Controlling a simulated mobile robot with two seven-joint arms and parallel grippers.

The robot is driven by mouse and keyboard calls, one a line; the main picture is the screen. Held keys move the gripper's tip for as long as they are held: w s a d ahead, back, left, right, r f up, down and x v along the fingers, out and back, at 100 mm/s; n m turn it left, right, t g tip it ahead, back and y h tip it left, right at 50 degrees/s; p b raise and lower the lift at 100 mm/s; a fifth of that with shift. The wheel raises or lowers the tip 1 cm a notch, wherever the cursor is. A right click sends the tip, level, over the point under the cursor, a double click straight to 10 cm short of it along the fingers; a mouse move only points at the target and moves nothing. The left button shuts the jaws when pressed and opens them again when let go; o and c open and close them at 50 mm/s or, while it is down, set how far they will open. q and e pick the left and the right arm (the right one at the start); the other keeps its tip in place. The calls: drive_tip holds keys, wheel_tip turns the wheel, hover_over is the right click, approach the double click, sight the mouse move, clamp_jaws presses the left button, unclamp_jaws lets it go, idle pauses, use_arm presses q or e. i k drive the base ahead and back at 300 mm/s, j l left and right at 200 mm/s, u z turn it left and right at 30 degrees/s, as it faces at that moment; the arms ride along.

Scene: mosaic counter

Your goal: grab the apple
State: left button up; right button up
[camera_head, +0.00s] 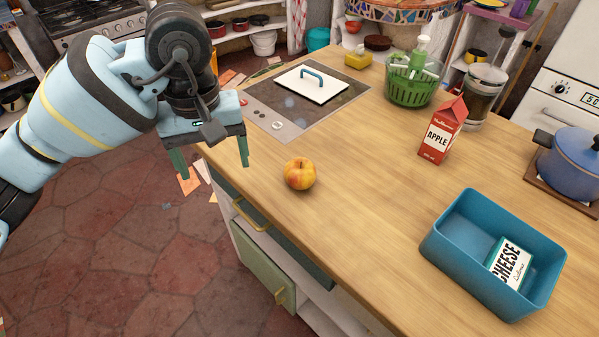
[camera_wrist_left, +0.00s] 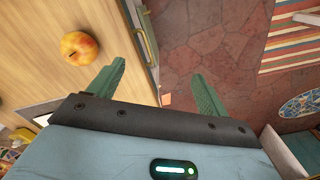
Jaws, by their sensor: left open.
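A yellow-red apple (camera_head: 299,174) sits on the wooden counter near its front edge in the head view. In the left wrist view the apple (camera_wrist_left: 79,48) is at the upper left, beside the fingers and not between them. My left gripper (camera_head: 210,160) is open and empty, with its green fingers pointing down. It hangs left of the apple, around the counter's edge. In the left wrist view the gripper (camera_wrist_left: 158,88) has its fingers wide apart, with the counter edge and floor between them. My right gripper is not in view.
The wooden counter (camera_head: 375,215) is clear around the apple. A red apple carton (camera_head: 443,132) stands behind to the right. A blue bin (camera_head: 455,262) holding a cheese box (camera_head: 509,263) is at the front right. A cooktop (camera_head: 268,112) with a white lid (camera_head: 312,85) lies behind.

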sight(300, 173)
drive_tip(key=i+j+z, duration=0.15)
drive_tip(key=j+z, duration=0.3)
drive_tip(key=j, duration=0.15)
drive_tip(key=j+z, duration=0.45)
drive_tip(key=j, duration=0.15)
